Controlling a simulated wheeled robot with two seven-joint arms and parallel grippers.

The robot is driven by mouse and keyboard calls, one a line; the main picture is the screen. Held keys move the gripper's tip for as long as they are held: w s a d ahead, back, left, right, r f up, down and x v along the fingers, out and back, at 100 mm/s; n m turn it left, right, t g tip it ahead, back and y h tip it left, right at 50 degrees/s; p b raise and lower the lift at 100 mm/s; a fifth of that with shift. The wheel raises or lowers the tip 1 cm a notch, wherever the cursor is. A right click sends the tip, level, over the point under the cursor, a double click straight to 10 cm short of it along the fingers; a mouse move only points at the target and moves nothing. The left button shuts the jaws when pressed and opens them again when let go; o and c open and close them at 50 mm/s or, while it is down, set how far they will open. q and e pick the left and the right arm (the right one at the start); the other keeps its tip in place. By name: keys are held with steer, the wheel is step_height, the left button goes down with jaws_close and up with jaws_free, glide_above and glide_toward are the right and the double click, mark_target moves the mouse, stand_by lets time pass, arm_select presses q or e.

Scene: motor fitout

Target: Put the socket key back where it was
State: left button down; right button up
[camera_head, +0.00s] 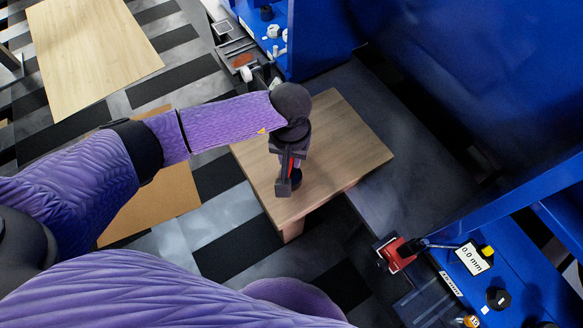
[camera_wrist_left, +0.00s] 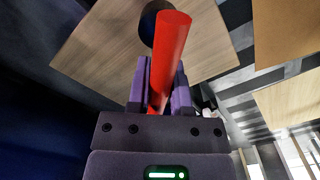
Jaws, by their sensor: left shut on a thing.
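The socket key shows as a red bar (camera_wrist_left: 168,55) in the left wrist view. My left gripper (camera_wrist_left: 160,90) is shut on it, and the bar sticks out past the fingers. In the head view my left gripper (camera_head: 285,186) hangs over the small wooden table (camera_head: 345,150), with a bit of the red key (camera_head: 287,166) showing between its fingers. A dark round thing (camera_wrist_left: 147,27) shows behind the red bar; I cannot tell whether it is part of the key or stands on the table. My right gripper is out of view.
A blue machine frame (camera_head: 450,50) rises at the right. A red clamp-like part (camera_head: 396,254) and a "0.0 mm" display (camera_head: 472,258) sit at lower right. A larger wooden table top (camera_head: 90,50) is at upper left, and a brown board (camera_head: 155,205) lies behind my arm.

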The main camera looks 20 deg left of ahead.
arm_select(q)
step_height(320, 180, down, 4)
steer(key=shift+r+b, duration=0.1)
steer(key=shift+b, duration=0.75)
steer(key=shift+r, duration=0.25)
steer(key=shift+f, duration=0.25)
steer(key=c, duration=0.5)
jaws_free()
steer(key=shift+c, duration=0.2)
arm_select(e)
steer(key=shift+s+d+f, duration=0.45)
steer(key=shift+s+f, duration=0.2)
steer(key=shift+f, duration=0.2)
arm_select(q)
step_height(320, 180, up, 13)
steer(key=p, duration=0.7)
steer(key=shift+f, duration=0.2)
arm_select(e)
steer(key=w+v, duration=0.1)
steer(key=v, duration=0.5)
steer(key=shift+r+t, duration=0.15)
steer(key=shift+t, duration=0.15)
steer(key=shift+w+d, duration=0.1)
